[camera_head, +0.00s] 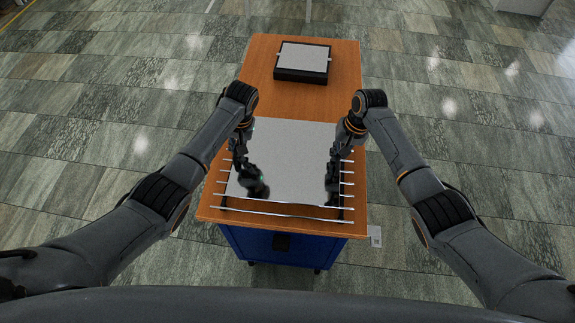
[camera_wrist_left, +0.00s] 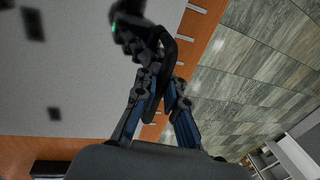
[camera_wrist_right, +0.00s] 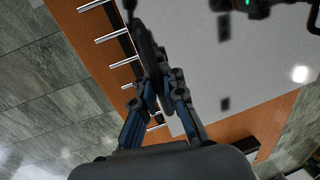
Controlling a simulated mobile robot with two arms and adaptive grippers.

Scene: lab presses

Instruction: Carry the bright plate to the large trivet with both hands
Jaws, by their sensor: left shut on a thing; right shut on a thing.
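The bright plate (camera_head: 285,150), a large pale grey sheet, lies flat between my two arms, over the large trivet (camera_head: 285,214), a rack of thin metal bars. The bars stick out past its left and right sides. I cannot tell whether the plate touches them. My left gripper (camera_head: 243,162) is shut at the plate's left edge; its fingers (camera_wrist_left: 155,85) close together in the left wrist view. My right gripper (camera_head: 334,168) is shut at the right edge; its fingers (camera_wrist_right: 155,85) show in the right wrist view. The gripped edges are mostly hidden by the fingers.
All this is on an orange-brown wooden top (camera_head: 262,75) over a blue cabinet (camera_head: 290,247). A black box-like press (camera_head: 302,75) with a grey top stands at the far end. Bare wood lies between it and the plate. Tiled floor surrounds the table.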

